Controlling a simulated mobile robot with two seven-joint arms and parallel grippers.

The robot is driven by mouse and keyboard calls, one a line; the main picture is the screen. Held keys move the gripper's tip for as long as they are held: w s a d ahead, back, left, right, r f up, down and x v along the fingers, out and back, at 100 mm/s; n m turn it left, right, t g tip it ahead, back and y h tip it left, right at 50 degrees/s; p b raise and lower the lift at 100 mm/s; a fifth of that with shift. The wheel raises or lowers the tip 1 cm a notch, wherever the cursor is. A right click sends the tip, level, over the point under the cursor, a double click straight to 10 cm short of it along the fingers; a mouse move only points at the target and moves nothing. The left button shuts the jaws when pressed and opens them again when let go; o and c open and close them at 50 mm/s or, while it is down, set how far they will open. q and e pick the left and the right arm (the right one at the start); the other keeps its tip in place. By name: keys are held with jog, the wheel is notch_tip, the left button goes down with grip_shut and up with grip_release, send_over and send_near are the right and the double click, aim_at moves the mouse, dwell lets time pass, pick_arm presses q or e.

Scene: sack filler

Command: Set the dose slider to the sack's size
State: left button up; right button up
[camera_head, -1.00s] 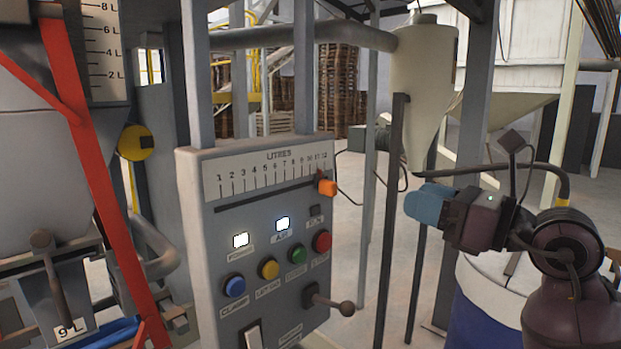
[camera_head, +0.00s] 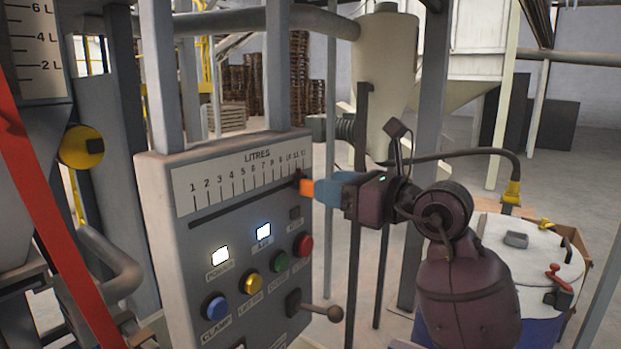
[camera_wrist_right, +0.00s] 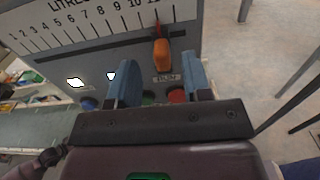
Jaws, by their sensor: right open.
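The dose slider's orange knob (camera_head: 306,188) sticks out near the right end of the LITRES scale (camera_head: 245,173). In the right wrist view the knob (camera_wrist_right: 161,56) sits on a dark stem around the 11 mark, which it partly hides. My right gripper (camera_head: 318,191) is at the knob, its blue fingers pointing left at it. In the wrist view its fingers (camera_wrist_right: 160,68) are open, one on each side of the knob with gaps showing. The sack and my left gripper are not in view.
Below the slot (camera_head: 245,202) are two lit white lamps, a blue button (camera_head: 215,307), a yellow button (camera_head: 252,285), green and red buttons, and a lever (camera_head: 325,312). A red bar (camera_head: 35,190) crosses the left. A lidded drum (camera_head: 530,250) stands at right.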

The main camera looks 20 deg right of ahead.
aim_at(311, 181)
jog(key=shift+x, duration=2.4)
jog(key=shift+c, duration=0.3)
grip_shut()
